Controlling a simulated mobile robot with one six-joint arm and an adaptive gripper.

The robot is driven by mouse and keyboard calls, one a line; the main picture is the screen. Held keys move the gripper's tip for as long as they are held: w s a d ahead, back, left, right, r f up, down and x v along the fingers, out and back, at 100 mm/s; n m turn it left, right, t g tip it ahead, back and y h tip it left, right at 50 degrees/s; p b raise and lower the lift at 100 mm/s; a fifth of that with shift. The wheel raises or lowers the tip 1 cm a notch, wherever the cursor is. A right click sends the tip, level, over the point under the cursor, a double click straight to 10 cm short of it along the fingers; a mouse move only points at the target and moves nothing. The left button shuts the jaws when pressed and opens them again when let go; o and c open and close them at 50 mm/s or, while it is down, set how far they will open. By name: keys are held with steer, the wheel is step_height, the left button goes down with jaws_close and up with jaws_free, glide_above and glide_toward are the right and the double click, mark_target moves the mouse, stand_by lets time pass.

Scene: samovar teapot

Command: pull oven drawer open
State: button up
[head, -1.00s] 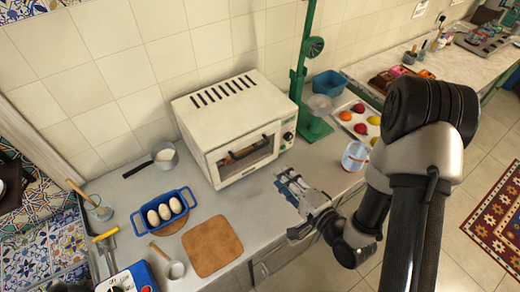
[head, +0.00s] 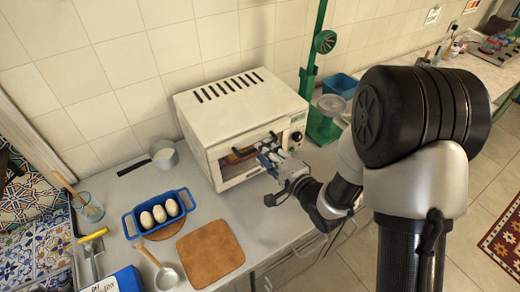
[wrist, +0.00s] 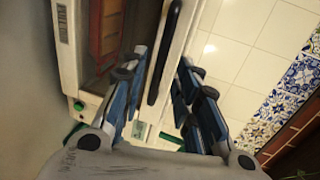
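The white oven (head: 235,110) stands on the counter against the tiled wall, with slots on top and a dark window in front. The oven also shows in the wrist view (wrist: 70,40), where reddish-brown shapes show behind its window. A long black handle (wrist: 165,50) runs along the oven front. My gripper (head: 268,158) is in front of the window's right part in the head view. In the wrist view, my gripper (wrist: 160,78) is open, with its blue fingers apart on either side of the handle's lower end. I cannot tell whether they touch the handle.
A blue tray of eggs (head: 160,214), a brown board (head: 210,254) and a small pan (head: 164,154) lie on the counter left of and before the oven. A green stand (head: 318,80) rises close to its right.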

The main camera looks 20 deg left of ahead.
mark_target(236, 137)
steer(key=shift+x, duration=2)
steer(key=shift+c, duration=0.3)
jaws_close()
